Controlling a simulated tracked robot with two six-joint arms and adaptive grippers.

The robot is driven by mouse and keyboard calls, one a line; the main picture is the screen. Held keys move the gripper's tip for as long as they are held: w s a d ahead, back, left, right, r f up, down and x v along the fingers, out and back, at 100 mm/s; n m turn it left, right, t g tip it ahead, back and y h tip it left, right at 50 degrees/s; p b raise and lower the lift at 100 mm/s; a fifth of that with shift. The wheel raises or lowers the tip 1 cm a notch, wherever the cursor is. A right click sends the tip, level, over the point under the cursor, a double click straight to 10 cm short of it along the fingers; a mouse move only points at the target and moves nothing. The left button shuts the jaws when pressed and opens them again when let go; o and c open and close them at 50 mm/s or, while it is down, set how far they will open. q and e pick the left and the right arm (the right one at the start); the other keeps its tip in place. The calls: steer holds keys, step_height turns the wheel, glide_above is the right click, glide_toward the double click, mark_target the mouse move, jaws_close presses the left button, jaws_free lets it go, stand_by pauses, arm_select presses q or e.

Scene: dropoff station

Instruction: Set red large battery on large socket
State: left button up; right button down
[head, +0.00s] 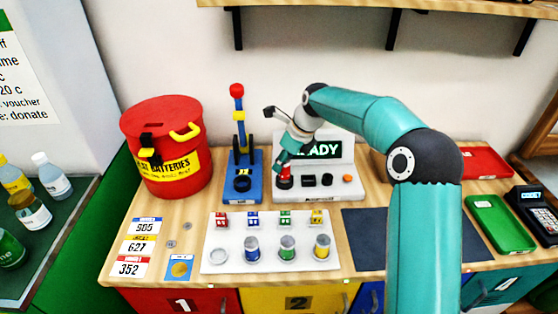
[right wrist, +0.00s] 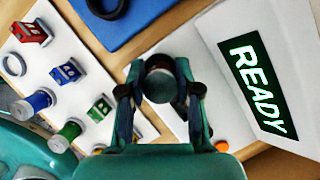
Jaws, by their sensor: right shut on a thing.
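The red large battery (head: 285,180) is upright at the left end of the white tester's base (head: 335,191), at the large socket's place. Its lower part looks dark, and I cannot tell whether it rests in the socket or just above it. My right gripper (head: 283,165) is shut on the battery from above. In the right wrist view, the two fingers of my right gripper (right wrist: 160,92) close around the battery's round dark top (right wrist: 160,84). The socket itself is hidden below. My left gripper is not in view.
The tester's screen (head: 322,150) reads READY; smaller dark sockets (head: 308,181) and an orange button (head: 347,178) lie to the right. A blue lever press (head: 251,190) stands close left. A white tray (head: 210,268) in front holds several batteries and an empty ring (head: 219,256).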

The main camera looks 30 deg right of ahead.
steer(key=shift+f+b, duration=0.5)
steer(key=shift+f, duration=0.35)
steer(key=shift+s+p, duration=0.1)
steer(key=shift+p, duration=0.3)
stand_by(0.7)
steer(key=shift+f+b, duration=0.35)
steer(key=shift+f, duration=0.2)
steer(key=c, duration=1.1)
jaws_free()
steer(key=p+v, duration=0.7)
steer(key=v, duration=0.4)
steer(key=shift+s, duration=0.2)
